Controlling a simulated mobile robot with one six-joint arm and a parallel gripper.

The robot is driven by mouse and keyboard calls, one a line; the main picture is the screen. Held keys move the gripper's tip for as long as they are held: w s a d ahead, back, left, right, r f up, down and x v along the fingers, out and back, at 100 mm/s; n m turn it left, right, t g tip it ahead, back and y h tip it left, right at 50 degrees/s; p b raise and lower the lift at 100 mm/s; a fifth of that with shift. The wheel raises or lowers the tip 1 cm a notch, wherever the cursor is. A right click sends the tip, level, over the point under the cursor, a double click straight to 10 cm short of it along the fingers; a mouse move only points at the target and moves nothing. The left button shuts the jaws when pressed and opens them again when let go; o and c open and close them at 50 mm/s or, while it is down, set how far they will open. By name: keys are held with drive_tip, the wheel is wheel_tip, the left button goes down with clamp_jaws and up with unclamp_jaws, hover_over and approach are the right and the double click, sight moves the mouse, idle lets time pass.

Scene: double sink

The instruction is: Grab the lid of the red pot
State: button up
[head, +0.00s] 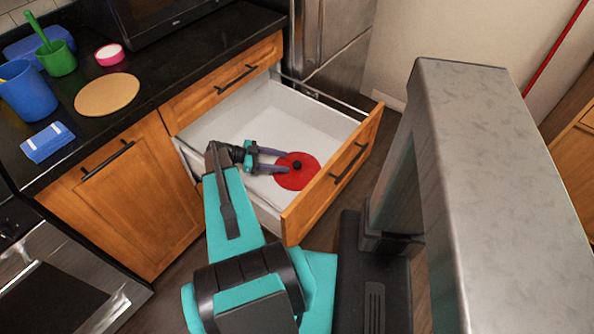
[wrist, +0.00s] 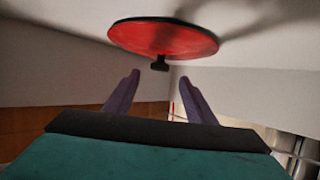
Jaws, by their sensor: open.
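The red lid (head: 294,177), round with a black knob (head: 297,165), lies in the open white drawer near its front panel. No pot shows with it. My gripper (head: 283,162) reaches into the drawer from the left, its two purple fingers spread and pointing at the knob. In the wrist view the lid (wrist: 165,38) appears upside down at the top, its knob (wrist: 160,64) hanging centrally between the lines of the fingers. My gripper (wrist: 160,84) is open and empty there, and the knob looks just beyond the fingertips.
The drawer's wooden front (head: 335,172) and white side walls surround the lid. The drawer floor is otherwise clear. The dark counter (head: 150,65) to the left holds cups, a round wooden board (head: 107,94) and a blue sponge-like block (head: 47,142).

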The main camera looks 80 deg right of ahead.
sight(298, 163)
drive_tip(key=shift+p+x, duration=0.75)
drive_tip(key=shift+x, duration=1.85)
clamp_jaws()
drive_tip(key=shift+r, duration=0.2)
wheel_tip(298, 163, up, 10)
drive_tip(key=b, duration=0.1)
drive_tip(key=shift+f+b, duration=0.15)
drive_tip(key=shift+b, duration=0.2)
